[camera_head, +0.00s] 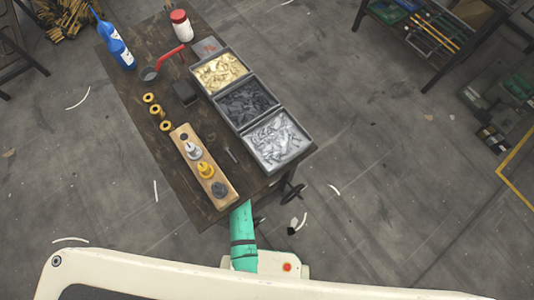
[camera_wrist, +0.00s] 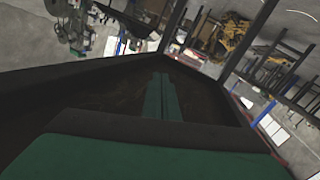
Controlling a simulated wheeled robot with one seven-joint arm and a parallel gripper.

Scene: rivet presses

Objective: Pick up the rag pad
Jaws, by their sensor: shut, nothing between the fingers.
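No piece is clearly recognisable as the rag pad. In the head view, a flat grey square with a reddish patch (camera_head: 206,47) lies at the far end of the dark table (camera_head: 135,93), and a small black block (camera_head: 185,93) lies nearer, left of the trays; I cannot tell which, if either, is the pad. My gripper (camera_wrist: 161,80) shows in the wrist view as two green fingers, shut together and empty. It is hidden in the head view, where only my teal arm shows at the table's near edge. Neither candidate is recognisable in the wrist view.
Three grey trays of gold, black and silver parts (camera_head: 247,105) line the table's right side. A wooden block with several pegs (camera_head: 203,165), gold rings (camera_head: 155,110), blue bottles (camera_head: 115,45), a red-handled tool (camera_head: 168,53) and a red-capped jar (camera_head: 180,25) share the table.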

